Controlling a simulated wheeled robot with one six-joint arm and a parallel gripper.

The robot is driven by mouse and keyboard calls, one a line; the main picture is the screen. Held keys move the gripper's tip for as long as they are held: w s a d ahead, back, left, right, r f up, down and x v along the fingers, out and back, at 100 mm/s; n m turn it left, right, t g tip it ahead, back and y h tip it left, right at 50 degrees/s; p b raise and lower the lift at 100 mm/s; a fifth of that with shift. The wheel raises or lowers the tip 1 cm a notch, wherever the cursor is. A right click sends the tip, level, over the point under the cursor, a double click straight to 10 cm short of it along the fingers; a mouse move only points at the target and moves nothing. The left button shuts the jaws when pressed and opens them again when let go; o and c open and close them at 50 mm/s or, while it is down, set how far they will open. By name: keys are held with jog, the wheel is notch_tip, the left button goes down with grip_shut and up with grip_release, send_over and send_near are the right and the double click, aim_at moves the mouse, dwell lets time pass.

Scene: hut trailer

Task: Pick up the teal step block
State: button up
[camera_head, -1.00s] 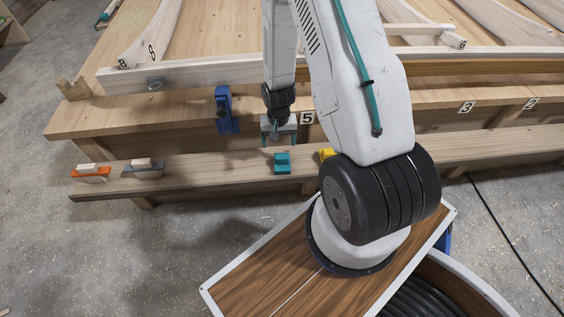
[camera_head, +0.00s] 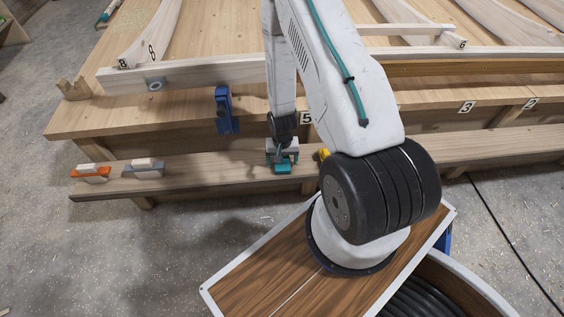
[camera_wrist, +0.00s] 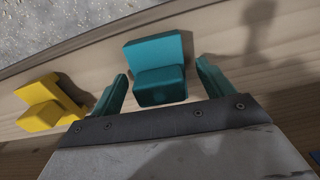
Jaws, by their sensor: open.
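The teal step block (camera_head: 283,169) sits on the low wooden ledge in front of the big table. It has a taller back step and a lower front step in the wrist view (camera_wrist: 158,68). My gripper (camera_head: 283,160) is right over the block in the head view and hides part of it. In the wrist view my gripper (camera_wrist: 163,90) is open. One teal finger is on each side of the block's lower step, with a gap on both sides. The taller step reaches beyond the fingertips in that view.
A yellow block (camera_wrist: 52,103) sits close beside the teal block on the ledge (camera_head: 220,172); my arm mostly hides it in the head view. Orange (camera_head: 90,173) and grey (camera_head: 144,169) tools lie farther left. A blue clamp (camera_head: 224,110) hangs at the table edge.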

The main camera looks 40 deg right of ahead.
jog(key=c, duration=1.5)
jog(key=shift+r, duration=0.2)
jog(key=shift+r, duration=0.65)
notch_tip(320, 180, up, 2)
jog(key=shift+r, duration=0.15)
jog(key=s, duration=1)
jog(key=s+a+r, duration=0.1)
jog(key=s, duration=0.5)
jog(key=shift+a, duration=0.1)
